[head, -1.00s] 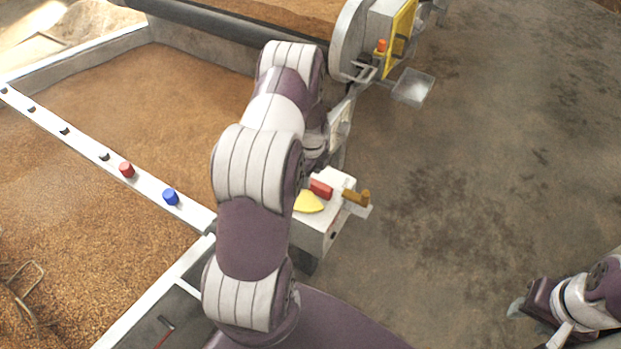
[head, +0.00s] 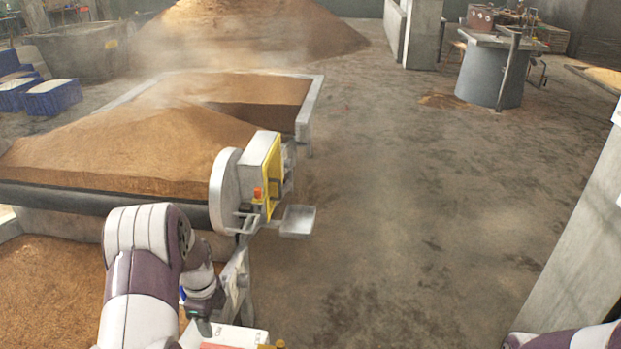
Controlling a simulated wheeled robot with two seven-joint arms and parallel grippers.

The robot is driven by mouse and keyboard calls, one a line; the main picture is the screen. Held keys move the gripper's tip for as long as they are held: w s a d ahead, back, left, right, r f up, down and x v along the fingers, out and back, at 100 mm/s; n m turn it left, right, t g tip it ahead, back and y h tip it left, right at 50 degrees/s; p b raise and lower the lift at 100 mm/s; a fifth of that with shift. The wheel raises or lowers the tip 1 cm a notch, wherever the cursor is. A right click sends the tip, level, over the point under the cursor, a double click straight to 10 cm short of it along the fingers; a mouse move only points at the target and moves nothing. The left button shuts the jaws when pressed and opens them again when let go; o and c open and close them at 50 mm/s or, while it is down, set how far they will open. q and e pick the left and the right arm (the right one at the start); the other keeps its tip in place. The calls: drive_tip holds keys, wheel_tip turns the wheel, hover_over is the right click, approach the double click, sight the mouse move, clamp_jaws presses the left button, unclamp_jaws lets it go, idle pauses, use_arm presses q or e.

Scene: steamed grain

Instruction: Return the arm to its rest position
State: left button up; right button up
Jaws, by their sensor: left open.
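My left arm (head: 150,260) rises from the bottom left and bends over at its wrist. My left gripper (head: 203,318) points down at the lower left, just above a white box (head: 230,338) at the bottom edge. It is open, with nothing seen between its fingers; the fingertips are small and partly hidden. Of my right arm (head: 565,340), only a purple and white part shows at the bottom right; its gripper is out of view.
A grain machine with a grey disc (head: 223,190), a yellow-framed box (head: 262,170) and a small metal tray (head: 298,221) stands beyond my left arm. Grain beds lie at left. A concrete pillar (head: 580,240) stands at right. The floor (head: 410,220) between is clear.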

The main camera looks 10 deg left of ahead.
use_arm(q)
drive_tip(key=s+d+r+n+p, duration=0.2)
drive_tip(key=s+d+r+n, duration=0.4)
drive_tip(key=d+r+n, duration=0.1)
drive_tip(key=s+d+r+n+t+p, duration=0.1)
drive_tip(key=s+d+r+n+p, duration=0.1)
drive_tip(key=s+d+r+n, duration=0.5)
drive_tip(key=d+n, duration=0.2)
drive_tip(key=d, duration=0.2)
drive_tip(key=shift+r+n, duration=0.3)
drive_tip(key=shift+r, duration=0.1)
drive_tip(key=shift+s, duration=0.2)
drive_tip(key=shift+w, duration=0.1)
drive_tip(key=shift+c, duration=0.3)
